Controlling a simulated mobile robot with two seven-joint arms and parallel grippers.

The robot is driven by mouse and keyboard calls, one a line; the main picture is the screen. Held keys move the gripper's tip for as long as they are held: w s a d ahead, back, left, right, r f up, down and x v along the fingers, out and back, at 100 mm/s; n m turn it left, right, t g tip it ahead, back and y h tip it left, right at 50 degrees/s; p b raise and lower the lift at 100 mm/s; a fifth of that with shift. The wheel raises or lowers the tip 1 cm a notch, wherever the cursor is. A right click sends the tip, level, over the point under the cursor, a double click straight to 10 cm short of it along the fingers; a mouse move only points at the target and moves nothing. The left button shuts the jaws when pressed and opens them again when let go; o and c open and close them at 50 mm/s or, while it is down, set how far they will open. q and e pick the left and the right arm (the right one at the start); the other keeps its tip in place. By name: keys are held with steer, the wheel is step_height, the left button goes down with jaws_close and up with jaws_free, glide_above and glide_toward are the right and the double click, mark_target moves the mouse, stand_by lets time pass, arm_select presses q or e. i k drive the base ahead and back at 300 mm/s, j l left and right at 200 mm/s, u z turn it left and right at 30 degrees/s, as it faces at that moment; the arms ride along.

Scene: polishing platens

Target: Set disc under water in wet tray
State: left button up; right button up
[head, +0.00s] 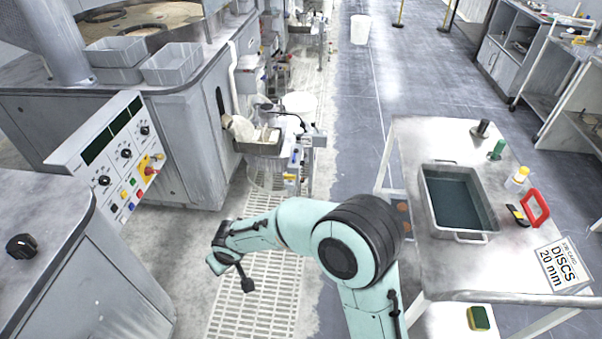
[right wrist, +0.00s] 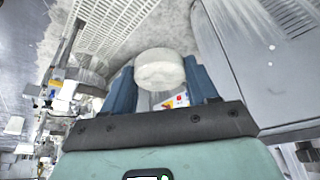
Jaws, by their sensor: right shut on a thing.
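A pale round disc (right wrist: 160,72) is pinched between the blue fingers of my right gripper (right wrist: 162,80) in the right wrist view. In the head view my right arm reaches left over the floor grating; the disc does not show there. The wet tray (head: 441,234), a grey metal tray with two handles, stands on the light table at the right. It holds dark water (head: 458,203). The right gripper is well to the left of the tray. I cannot make out any disc in the water. My left gripper is not in view.
The table (head: 418,150) also bears a dark weight (head: 481,130), a green cylinder (head: 497,150), a yellow-topped bottle (head: 520,176), a red frame (head: 536,207) and a job card (head: 562,265) reading "DISCS 20 mm". A control panel (head: 107,155) and polishing machine stand left.

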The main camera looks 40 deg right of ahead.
mark_target(454, 217)
steer(key=i+l, duration=1.3)
steer(key=i+l+z, duration=0.5)
steer(key=z, duration=3)
steer(key=j, duration=0.1)
